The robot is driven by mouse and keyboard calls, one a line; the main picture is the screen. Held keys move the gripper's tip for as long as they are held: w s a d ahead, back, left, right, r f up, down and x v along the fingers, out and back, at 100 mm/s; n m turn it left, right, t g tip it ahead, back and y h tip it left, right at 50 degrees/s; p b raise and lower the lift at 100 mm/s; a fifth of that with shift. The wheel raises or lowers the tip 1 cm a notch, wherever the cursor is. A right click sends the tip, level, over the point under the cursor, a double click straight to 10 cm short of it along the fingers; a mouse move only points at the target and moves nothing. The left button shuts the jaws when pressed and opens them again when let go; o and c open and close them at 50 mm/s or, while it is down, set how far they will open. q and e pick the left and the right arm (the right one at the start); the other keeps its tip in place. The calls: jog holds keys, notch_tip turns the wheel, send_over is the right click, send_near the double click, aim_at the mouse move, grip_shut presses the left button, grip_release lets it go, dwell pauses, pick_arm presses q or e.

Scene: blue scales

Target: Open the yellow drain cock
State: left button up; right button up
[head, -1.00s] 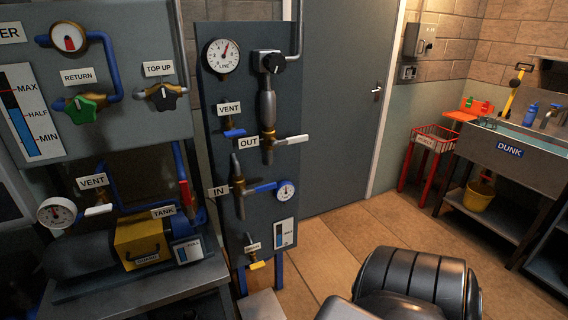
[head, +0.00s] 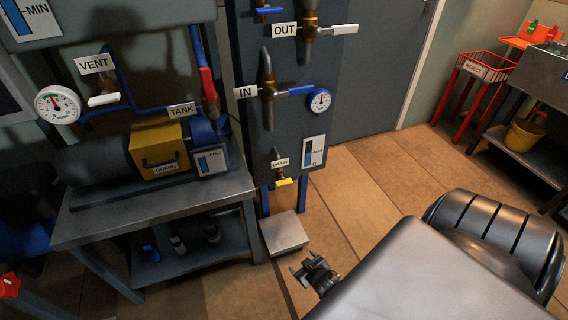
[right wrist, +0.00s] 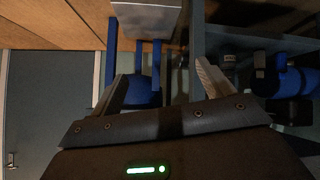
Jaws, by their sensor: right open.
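The yellow drain cock (head: 284,182) is a small yellow lever handle on a short brass fitting under the label DRAIN, low on the grey panel (head: 258,145). The lever sticks out sideways, roughly level. My right gripper (head: 303,266) is open and empty, below the cock and in front of the panel, clearly apart from it. In the right wrist view its two fingers (right wrist: 166,88) are spread with nothing between them. I cannot make out the cock in that view. My left gripper is not in view.
A grey metal box (head: 286,235) stands on the floor below the cock. The workbench (head: 150,207) with the yellow-guarded tank unit is to its left. Blue panel legs (head: 264,201) flank the box. A gauge (head: 320,100) and blue lever are above.

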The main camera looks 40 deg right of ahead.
jog(key=w+d+r+m+t+h+b, duration=0.1)
jog(key=w+d+r+t+b, duration=0.3)
jog(key=w+r, duration=0.35)
jog(key=m+t+h+b, duration=0.2)
jog(key=m+t+b, duration=0.15)
jog(key=b, duration=0.25)
send_near(286, 184)
jog(key=shift+n, duration=0.45)
jog(key=b+x, duration=0.2)
jog(key=x, duration=0.8)
jog(key=shift+w, duration=0.1)
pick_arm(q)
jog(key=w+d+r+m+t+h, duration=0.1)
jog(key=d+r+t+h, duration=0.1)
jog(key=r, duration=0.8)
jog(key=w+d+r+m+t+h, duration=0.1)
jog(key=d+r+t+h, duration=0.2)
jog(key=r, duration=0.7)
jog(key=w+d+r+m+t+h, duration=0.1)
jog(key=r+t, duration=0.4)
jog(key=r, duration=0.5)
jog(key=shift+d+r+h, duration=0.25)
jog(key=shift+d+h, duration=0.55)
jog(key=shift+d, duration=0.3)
pick_arm(e)
jog(key=shift+w+d, duration=0.15)
jog(key=shift+w, duration=0.35)
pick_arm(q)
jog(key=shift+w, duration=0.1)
